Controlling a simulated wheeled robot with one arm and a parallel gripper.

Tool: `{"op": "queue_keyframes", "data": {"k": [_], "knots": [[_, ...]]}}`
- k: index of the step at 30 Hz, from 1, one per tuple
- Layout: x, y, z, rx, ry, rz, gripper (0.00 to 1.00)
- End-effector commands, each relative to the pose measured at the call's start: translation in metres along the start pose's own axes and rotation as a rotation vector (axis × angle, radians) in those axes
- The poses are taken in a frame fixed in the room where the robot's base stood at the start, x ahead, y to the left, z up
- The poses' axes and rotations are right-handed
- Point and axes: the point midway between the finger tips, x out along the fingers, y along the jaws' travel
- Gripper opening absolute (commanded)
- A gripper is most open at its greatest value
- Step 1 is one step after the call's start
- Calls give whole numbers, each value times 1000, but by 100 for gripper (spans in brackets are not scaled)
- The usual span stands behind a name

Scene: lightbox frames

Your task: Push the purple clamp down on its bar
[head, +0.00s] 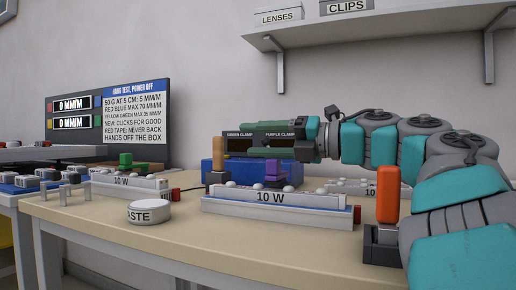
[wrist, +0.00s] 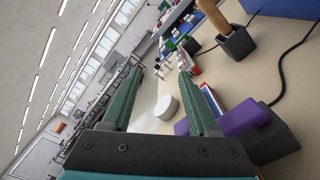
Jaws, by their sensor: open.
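The purple clamp (head: 280,172) sits on the front white lightbox bar (head: 270,197) marked 10 W, near its middle. My gripper (head: 235,145) is above it, lying roughly level with its dark green fingers pointing left. In the wrist view my gripper (wrist: 160,63) is open, with nothing held between the fingers. There the purple clamp (wrist: 245,118) shows on both sides of the right finger, which hides its middle. I cannot tell whether the finger touches it. A green clamp (head: 132,162) sits on another bar at the left.
A wooden-handled tool (head: 217,155) stands upright just left of the purple clamp. An orange handle (head: 388,195) stands in a dark holder at the right. A white paste tub (head: 150,211) is at the front left. A blue box (head: 207,172) stands behind.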

Motion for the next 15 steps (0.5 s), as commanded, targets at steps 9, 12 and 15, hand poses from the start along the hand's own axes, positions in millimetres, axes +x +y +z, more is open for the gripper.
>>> {"op": "queue_keyframes", "data": {"k": [9,12,15], "knots": [[-12,18,-8,-3,2,-1,60],[-19,23,-14,-2,1,0,60],[-27,30,-21,-1,-3,-2,60]]}}
